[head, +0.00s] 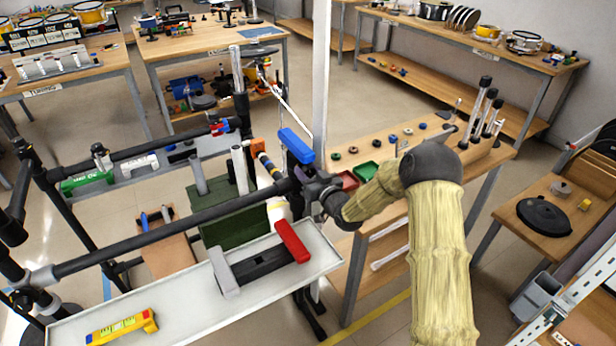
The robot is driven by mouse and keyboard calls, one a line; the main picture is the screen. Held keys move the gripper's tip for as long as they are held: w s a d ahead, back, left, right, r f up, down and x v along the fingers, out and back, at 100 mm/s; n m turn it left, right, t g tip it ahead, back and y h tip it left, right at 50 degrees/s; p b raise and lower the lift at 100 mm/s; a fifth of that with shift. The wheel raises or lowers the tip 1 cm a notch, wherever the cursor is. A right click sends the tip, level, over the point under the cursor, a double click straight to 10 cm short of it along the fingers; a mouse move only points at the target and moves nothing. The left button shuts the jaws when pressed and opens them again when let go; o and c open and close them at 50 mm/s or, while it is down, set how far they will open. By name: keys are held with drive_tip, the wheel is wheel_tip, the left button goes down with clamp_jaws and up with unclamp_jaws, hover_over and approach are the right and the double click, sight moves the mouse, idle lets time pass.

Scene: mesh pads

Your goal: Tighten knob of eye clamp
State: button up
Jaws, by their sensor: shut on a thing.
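My arm (437,255), in a yellowish sleeve, reaches in from the lower right. My gripper (316,194) is at the right end of a black horizontal bar (175,230), beside the upright post. It is shut on a small dark part there, which appears to be the knob of the eye clamp. The dark clamp (299,178) sits where the bar meets the post, just left of my gripper. The knob is mostly hidden by the fingers, and its turn cannot be seen. A blue block-like part (296,146) shows above the clamp.
A white tray (190,310) below the bar holds a red-and-grey-ended black piece (262,264) and a yellow level (122,327). A pale upright post (320,80) stands behind my gripper. A wooden bench (400,150) with small trays, rings and dark cylinders is behind my arm.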

drive_tip(key=shift+m, duration=0.6)
drive_tip(key=o, duration=1)
drive_tip(key=shift+d, duration=0.1)
drive_tip(key=b+v, duration=0.3)
drive_tip(key=v, duration=1.4)
drive_tip(key=shift+s+d, duration=0.15)
